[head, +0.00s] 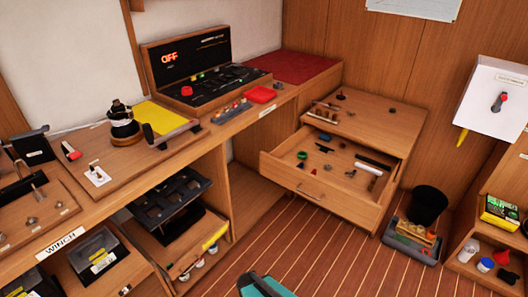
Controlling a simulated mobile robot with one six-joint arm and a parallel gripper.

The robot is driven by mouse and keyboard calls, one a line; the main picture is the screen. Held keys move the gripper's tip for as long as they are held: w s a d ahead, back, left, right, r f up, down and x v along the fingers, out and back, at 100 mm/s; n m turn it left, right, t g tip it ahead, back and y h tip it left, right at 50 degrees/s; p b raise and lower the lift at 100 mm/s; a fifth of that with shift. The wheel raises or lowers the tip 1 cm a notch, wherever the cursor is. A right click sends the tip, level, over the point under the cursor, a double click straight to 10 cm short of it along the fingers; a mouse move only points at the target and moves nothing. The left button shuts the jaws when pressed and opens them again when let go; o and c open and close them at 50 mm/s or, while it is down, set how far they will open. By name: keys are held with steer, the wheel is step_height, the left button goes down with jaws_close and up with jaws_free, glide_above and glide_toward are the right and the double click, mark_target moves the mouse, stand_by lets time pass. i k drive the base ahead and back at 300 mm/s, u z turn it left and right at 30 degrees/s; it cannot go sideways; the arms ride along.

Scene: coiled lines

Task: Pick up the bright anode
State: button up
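I cannot pick out the bright anode for certain; the small metal pieces are too small to tell apart. An open drawer (335,205) in the wooden cabinet holds several small loose items, among them a green round piece (302,155), a pale cylinder (367,169) and a dark bar (376,160). Small grey metal pieces (31,221) also sit on the left worktop above the WINCH label. My gripper is not recognisable in view; only a teal and dark shape shows at the bottom edge, perhaps part of me.
A control box (190,52) reading OFF stands on the left bench. A black bin (427,207) and a grey tray (412,250) stand right of the drawer. Shelves with boxes (98,255) fill the lower left. The striped floor (325,255) before the drawer is clear.

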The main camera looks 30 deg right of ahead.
mark_target(328, 167)
steer(key=z, duration=4.45)
steer(key=i, duration=0.1)
steer(key=u, duration=3.2)
